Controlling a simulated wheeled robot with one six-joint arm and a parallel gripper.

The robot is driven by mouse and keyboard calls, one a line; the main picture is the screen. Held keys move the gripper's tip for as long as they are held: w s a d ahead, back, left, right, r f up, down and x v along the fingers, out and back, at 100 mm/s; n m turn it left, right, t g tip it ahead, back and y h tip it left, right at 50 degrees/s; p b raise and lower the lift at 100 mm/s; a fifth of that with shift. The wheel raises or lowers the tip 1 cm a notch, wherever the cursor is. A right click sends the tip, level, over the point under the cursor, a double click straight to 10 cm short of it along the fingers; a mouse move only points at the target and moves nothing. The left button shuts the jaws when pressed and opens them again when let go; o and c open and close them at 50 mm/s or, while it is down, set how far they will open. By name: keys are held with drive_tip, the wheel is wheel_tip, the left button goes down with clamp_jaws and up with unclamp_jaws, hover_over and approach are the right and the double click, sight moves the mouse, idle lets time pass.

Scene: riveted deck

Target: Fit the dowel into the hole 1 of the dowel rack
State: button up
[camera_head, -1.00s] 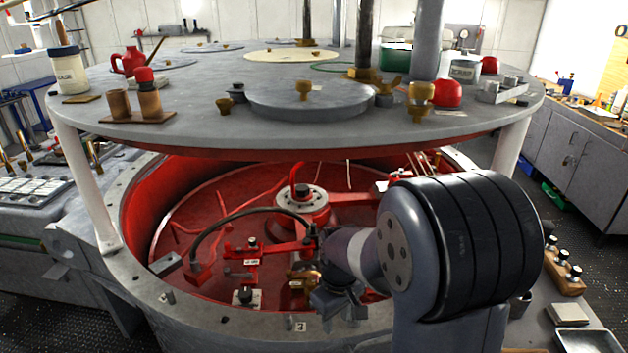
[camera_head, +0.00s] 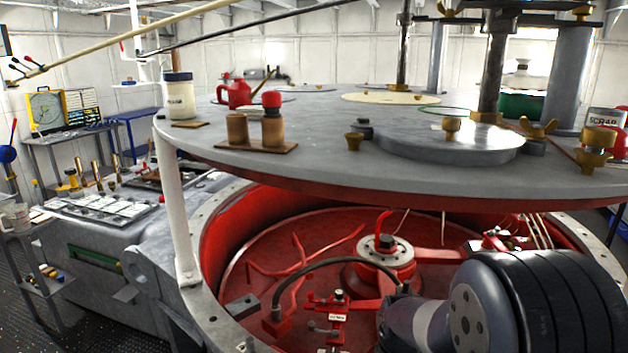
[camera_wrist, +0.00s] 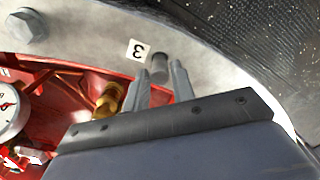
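A short dark grey cylindrical pin, which looks like the dowel (camera_wrist: 160,68), shows in the wrist view by the pale metal rim, beside a white label marked 3 (camera_wrist: 138,52). My gripper (camera_wrist: 158,74) is open in the wrist view. Its two grey fingers are apart and point toward the pin, whose near end shows in the gap between the fingertips. Whether they touch it cannot be told. In the head view my gripper is out of the frame. I cannot pick out the dowel rack or its hole 1 with certainty.
A wide grey lid (camera_head: 310,165) hangs over the red-lined vessel (camera_head: 265,265), held on a white post (camera_head: 178,215). A wooden stand (camera_head: 243,146) with two brown cylinders is on the lid. In the wrist view a brass fitting (camera_wrist: 108,98) lies left of the fingers.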

clamp_jaws()
drive_tip(key=shift+r, duration=0.2)
drive_tip(key=shift+r+p, duration=2.2)
drive_tip(key=shift+r, duration=0.35)
